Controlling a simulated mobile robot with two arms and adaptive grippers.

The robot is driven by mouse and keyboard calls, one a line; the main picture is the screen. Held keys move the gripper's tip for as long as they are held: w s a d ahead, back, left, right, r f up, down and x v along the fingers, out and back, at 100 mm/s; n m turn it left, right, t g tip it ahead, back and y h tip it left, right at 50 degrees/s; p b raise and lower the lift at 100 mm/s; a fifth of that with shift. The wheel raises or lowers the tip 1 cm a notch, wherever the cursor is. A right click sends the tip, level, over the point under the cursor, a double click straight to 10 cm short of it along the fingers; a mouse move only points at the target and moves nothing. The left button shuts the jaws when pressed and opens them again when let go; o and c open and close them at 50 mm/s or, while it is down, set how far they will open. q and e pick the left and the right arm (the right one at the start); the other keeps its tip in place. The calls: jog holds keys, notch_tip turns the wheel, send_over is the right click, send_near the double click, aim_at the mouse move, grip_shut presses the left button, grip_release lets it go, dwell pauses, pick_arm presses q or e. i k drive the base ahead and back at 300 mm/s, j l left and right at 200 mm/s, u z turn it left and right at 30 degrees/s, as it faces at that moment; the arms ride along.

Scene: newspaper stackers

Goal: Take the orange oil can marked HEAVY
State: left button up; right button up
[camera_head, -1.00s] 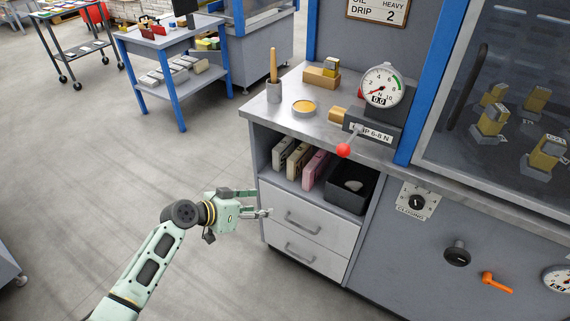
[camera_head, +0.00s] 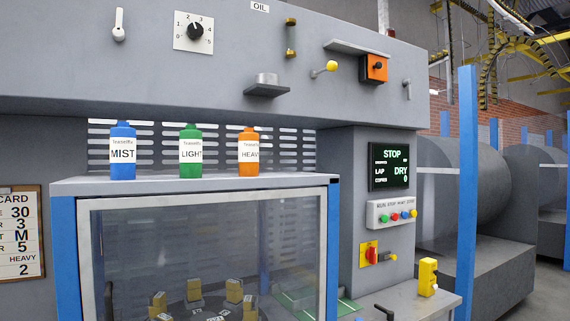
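The orange oil can (camera_head: 249,153) stands upright on top of the grey cabinet (camera_head: 190,185), with a white label reading HEAVY. It is the rightmost of three cans in a row. The green can (camera_head: 190,152) marked LIGHT stands to its left, and the blue can (camera_head: 122,152) marked MIST is farthest left. The cans stand apart from each other. Neither of my grippers shows in the current view.
Below the cans is a glass-fronted enclosure with blue posts (camera_head: 333,250). A grey overhead panel with a small bracket (camera_head: 266,87) juts out above them. A STOP display (camera_head: 388,166) and button box (camera_head: 391,212) are to the right. A card board (camera_head: 20,233) hangs at left.

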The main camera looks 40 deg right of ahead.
aim_at(248, 141)
jog(key=i+l+z, duration=0.1)
jog(key=z, duration=0.35)
jog(key=i+z, duration=0.3)
jog(key=z, duration=0.2)
jog(key=i+z, duration=0.25)
jog(key=z, duration=0.2)
jog(key=i+j, duration=0.2)
jog(key=i, duration=0.2)
jog(key=i+j, duration=0.2)
jog(key=i, duration=0.15)
jog(key=u, duration=1.25)
